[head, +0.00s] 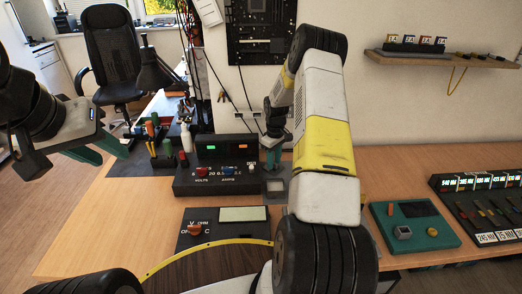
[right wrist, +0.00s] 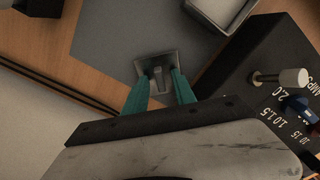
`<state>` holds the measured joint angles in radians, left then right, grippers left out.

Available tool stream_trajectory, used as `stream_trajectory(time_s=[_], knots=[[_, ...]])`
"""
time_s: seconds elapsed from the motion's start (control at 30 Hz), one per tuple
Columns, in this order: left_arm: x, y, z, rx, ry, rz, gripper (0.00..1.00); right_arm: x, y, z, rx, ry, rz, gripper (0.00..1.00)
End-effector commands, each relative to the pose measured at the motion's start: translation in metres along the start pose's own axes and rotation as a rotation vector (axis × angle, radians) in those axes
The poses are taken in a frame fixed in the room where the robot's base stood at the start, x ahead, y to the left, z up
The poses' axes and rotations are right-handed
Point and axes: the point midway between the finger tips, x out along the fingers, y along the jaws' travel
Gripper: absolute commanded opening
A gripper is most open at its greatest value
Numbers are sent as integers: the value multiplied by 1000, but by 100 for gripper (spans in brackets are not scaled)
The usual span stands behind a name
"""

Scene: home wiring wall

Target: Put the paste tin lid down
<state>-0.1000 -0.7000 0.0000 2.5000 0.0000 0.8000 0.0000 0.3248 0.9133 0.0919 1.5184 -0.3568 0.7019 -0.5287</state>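The paste tin lid (right wrist: 147,63), a small grey square plate with an upright tab, is in the right wrist view. It appears to lie on the dark grey mat (right wrist: 110,35). My right gripper (right wrist: 160,74) has its teal fingertips apart on either side of the tab, with visible gaps. In the head view my right gripper (head: 271,158) is beside the power supply's right end, and I cannot make out the lid there. The open grey square tin (head: 276,188) stands close by; it also shows in the right wrist view (right wrist: 248,13). My left gripper (head: 101,153) is open and empty at the left.
The black power supply (head: 217,180) stands directly left of my right gripper. A green device (head: 430,236) and a labelled tool rack (head: 485,205) are at the right. Screwdrivers (head: 152,140) stand at the back left.

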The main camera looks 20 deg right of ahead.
Motion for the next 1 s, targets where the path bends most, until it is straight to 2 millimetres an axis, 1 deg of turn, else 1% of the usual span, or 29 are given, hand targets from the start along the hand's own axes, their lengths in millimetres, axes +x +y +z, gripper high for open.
stream_trajectory(time_s=[0.3, 0.4, 0.5, 0.67, 0.77, 0.87, 0.9, 0.97, 1.0], knots=[[0, 0, 0, 0, 0, 0, 36, -66, 1, -1, 0, 4, 3, 32], [0, 0, 0, 0, 0, 0, 36, -86, 0, -1, 0, 3, 3, 32], [0, 0, 0, 0, 0, 0, 36, -100, 0, -1, 0, 2, 2, 32], [0, 0, 0, 0, 0, 0, 36, -115, -1, -1, 0, 3, 2, 32], [0, 0, 0, 0, 0, 0, 36, -132, -6, -1, 9, 15, 11, 32], [0, 0, 0, 0, 0, 0, 36, -164, -20, 2, 31, 41, 30, 32], [0, 0, 0, 0, 0, 0, 36, -181, -28, 3, 43, 57, 39, 32], [0, 0, 0, 0, 0, 0, 36, -207, -42, 8, 66, 82, 52, 32], [0, 0, 0, 0, 0, 0, 36, -224, -52, 11, 81, 100, 59, 32]])
